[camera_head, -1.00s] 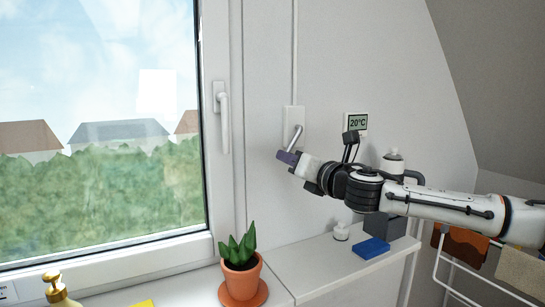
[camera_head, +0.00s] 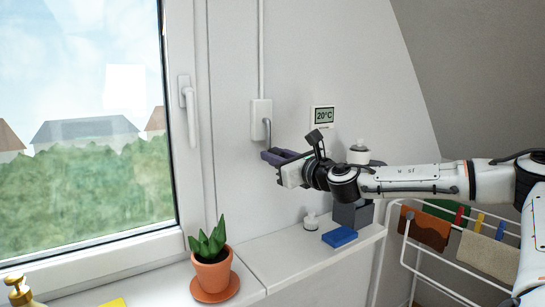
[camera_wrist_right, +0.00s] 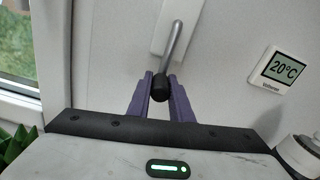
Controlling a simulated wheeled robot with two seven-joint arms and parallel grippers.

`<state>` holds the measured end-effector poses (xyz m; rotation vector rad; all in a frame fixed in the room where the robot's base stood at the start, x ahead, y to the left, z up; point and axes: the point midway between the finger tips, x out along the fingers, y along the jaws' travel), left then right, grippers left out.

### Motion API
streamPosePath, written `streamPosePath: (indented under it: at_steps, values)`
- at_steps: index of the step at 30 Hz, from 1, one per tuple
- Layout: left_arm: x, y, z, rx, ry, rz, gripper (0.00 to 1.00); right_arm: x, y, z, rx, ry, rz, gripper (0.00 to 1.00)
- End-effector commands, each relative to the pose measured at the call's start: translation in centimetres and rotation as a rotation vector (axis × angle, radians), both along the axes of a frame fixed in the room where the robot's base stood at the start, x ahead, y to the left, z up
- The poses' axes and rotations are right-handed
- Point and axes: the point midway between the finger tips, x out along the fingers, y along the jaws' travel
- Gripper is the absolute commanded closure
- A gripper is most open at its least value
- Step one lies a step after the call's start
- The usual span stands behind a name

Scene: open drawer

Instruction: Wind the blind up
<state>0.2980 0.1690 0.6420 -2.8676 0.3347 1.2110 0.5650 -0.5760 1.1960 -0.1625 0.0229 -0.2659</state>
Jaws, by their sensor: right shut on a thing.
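The blind's winder is a white box (camera_head: 260,117) on the wall right of the window, with a grey crank (camera_head: 267,130) hanging almost straight down. In the right wrist view the crank's arm (camera_wrist_right: 174,42) ends in a dark knob (camera_wrist_right: 160,89). My right gripper (camera_head: 270,156) has purple fingers, which are shut on this knob, one on each side; it also shows in the right wrist view (camera_wrist_right: 160,85). The fingers partly hide the knob in the head view. No blind cloth shows in the visible part of the window (camera_head: 90,130). My left gripper is out of view.
A thermostat (camera_head: 324,116) reading 20°C is on the wall right of the winder. A drying rack (camera_head: 425,250) stands at the right.

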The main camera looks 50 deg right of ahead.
Motion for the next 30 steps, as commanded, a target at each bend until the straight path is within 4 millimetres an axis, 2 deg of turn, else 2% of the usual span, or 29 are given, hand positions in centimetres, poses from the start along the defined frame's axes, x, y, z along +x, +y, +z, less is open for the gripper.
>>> streamPosePath:
  at_steps: [13,14,16,26,30]
  values:
    - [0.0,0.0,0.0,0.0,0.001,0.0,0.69,0.0,-0.1,0.0,-0.014,0.003,0.0,1.0]
    - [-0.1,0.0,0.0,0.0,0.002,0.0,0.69,0.0,-0.1,0.0,-0.014,0.003,0.0,0.76]
    - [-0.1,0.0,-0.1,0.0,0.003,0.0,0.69,0.0,-0.1,0.0,-0.013,0.002,0.0,0.64]
    - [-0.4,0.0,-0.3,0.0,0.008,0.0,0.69,-0.1,-0.1,0.0,-0.012,0.002,0.0,0.62]
    - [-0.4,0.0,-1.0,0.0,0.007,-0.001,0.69,-1.0,0.3,0.0,-0.016,0.001,0.002,0.62]
